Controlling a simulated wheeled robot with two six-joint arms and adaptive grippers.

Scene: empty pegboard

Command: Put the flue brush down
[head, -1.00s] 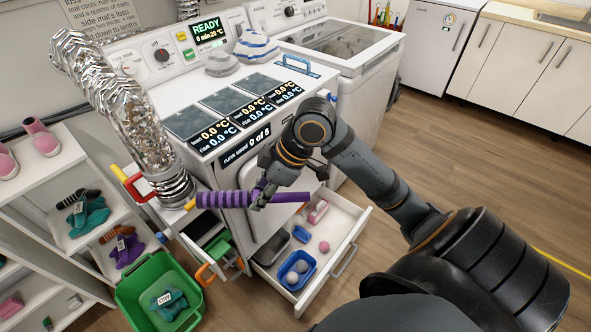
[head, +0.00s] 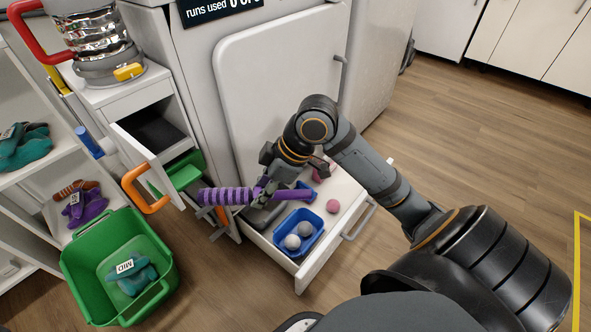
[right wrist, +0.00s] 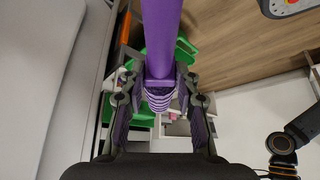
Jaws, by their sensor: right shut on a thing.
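The flue brush is purple, with a striped, ribbed head (head: 226,196) pointing left and a smooth handle (head: 292,195) to the right. My right gripper (head: 262,190) is shut on it between the head and the handle. The brush lies roughly level across the picture, in front of the white machine and overlapping the open drawer (head: 329,250). I cannot tell its height above the drawer. My left gripper is not in view.
The drawer holds a blue tray (head: 311,240) with grey balls and a pink ball (head: 332,206). A green bin (head: 165,270) with a teal item stands at left. Wooden floor (head: 480,140) is free at right.

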